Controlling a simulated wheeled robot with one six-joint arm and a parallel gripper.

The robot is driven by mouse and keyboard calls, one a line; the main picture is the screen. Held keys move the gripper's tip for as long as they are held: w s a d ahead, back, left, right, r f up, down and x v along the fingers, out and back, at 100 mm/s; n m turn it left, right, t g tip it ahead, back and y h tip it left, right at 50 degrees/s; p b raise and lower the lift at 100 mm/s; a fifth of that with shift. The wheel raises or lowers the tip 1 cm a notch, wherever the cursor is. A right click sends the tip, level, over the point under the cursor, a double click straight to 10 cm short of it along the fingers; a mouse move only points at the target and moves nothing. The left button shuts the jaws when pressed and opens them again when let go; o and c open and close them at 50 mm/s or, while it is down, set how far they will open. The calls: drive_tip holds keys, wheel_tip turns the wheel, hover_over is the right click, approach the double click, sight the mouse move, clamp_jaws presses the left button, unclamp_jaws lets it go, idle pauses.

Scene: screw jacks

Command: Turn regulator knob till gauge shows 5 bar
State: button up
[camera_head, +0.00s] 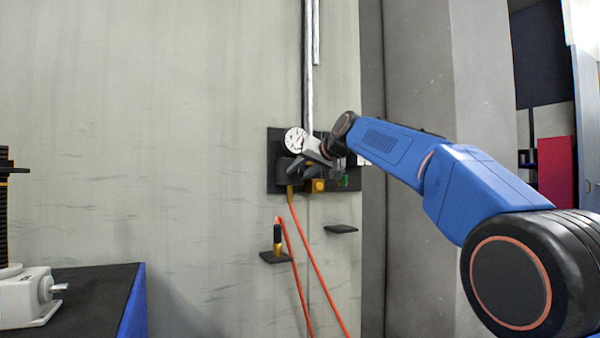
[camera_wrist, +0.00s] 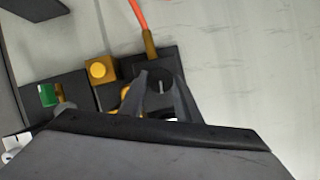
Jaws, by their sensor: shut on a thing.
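A round white gauge (camera_head: 295,140) sits at the upper left of a dark wall panel (camera_head: 272,182). Its needle is too small to read in the head view. My gripper (camera_wrist: 161,90) is at the panel, with its two fingers on either side of a dark round knob (camera_wrist: 161,79) with a pale line on it. The gripper is shut on this knob. In the head view my gripper (camera_head: 291,169) partly covers the panel below the gauge, and the knob cannot be made out there. The gauge face is not in the wrist view.
A yellow block (camera_head: 318,185) and a green part (camera_head: 344,180) sit right of the gripper. An orange hose (camera_head: 302,235) hangs below the panel. Two small dark shelves (camera_head: 341,229) (camera_head: 270,259) jut from the wall. A dark-topped bench (camera_head: 95,295) stands at left.

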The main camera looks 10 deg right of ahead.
drive_tip(key=shift+m, duration=0.3)
idle(0.4)
drive_tip(key=o, duration=1.1)
drive_tip(key=shift+c, duration=0.2)
drive_tip(key=v, duration=1.7)
drive_tip(key=shift+s+d, duration=0.15)
drive_tip(key=shift+d, duration=0.2)
drive_tip(key=shift+f, duration=0.15)
drive_tip(key=s+d+f+g+h, duration=0.2)
drive_tip(key=s+f, duration=1.1)
drive_tip(key=f, duration=0.6)
drive_tip(key=s+d+f+g+h, duration=0.2)
drive_tip(key=s+d+f+g, duration=0.1)
drive_tip(key=s+f, duration=1)
drive_tip(key=s+d+f+g+h, duration=0.2)
drive_tip(key=s+f, duration=1.1)
drive_tip(key=f, duration=1.2)
drive_tip(key=shift+s+d+f, duration=0.3)
drive_tip(key=shift+s+d, duration=0.05)
drive_tip(key=shift+d, duration=0.25)
